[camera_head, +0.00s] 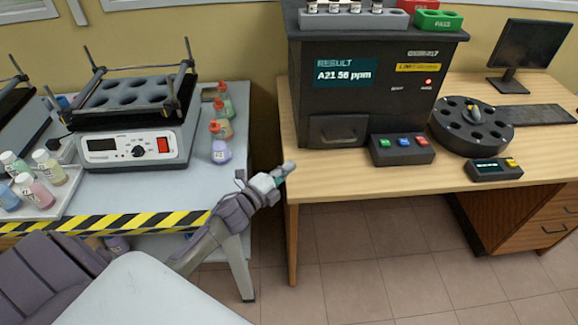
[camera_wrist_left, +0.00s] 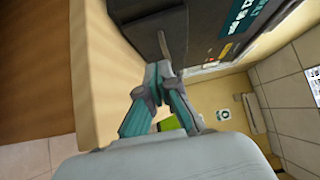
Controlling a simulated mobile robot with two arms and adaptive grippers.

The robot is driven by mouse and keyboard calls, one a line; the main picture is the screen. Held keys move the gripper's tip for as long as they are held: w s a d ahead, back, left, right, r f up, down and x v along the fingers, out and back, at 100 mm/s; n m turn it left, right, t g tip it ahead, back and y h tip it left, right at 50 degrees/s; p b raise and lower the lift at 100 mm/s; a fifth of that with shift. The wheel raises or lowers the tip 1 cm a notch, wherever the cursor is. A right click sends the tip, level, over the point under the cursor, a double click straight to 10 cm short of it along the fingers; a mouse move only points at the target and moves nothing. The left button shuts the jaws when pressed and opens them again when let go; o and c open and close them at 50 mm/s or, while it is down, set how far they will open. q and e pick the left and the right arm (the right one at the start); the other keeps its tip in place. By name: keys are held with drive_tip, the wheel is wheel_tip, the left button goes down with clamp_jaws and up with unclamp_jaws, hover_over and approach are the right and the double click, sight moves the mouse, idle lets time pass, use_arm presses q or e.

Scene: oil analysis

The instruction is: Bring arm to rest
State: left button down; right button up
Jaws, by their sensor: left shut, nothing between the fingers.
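My left gripper (camera_head: 284,171) is at the front left edge of the wooden desk (camera_head: 350,181) in the head view, at the end of my left arm that comes in from the lower left. It is shut and holds nothing. In the left wrist view the closed fingers (camera_wrist_left: 163,80) point towards the dark side of the analyser. The black analyser (camera_head: 362,95) stands on the desk with a screen reading "A21 56 ppm". My right gripper does not show in either view.
A shaker (camera_head: 138,148) stands on the grey table at the left, with coloured bottles around it. On the desk are a button box (camera_head: 402,149), a round black carousel (camera_head: 471,137), a small display box (camera_head: 494,169) and a monitor (camera_head: 530,52). Tiled floor (camera_head: 370,250) in front is clear.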

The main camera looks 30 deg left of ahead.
use_arm(q)
drive_tip(key=shift+s+a+f, duration=0.1)
drive_tip(key=shift+s, duration=0.05)
drive_tip(key=s+d+f+n+g+y, duration=0.1)
drive_tip(key=s+d+f+n+g, duration=0.15)
drive_tip(key=s+n+g, duration=0.55)
drive_tip(key=s+d+f+n+g+y, duration=0.1)
drive_tip(key=s+d+n, duration=0.3)
drive_tip(key=s, duration=0.8)
drive_tip(key=s+d+f+n+g+y, duration=0.1)
drive_tip(key=s+d+n+g, duration=0.4)
drive_tip(key=s, duration=0.6)
wheel_tip(320, 180, down, 26)
drive_tip(key=s+a+f+n+g, duration=0.1)
drive_tip(key=s+a, duration=0.1)
drive_tip(key=s+a+f+g, duration=0.1)
drive_tip(key=s+a+f, duration=0.1)
drive_tip(key=s+f, duration=1.2)
drive_tip(key=shift+s+a+g+p, duration=0.25)
drive_tip(key=shift+s+p, duration=0.2)
drive_tip(key=shift+s, duration=0.45)
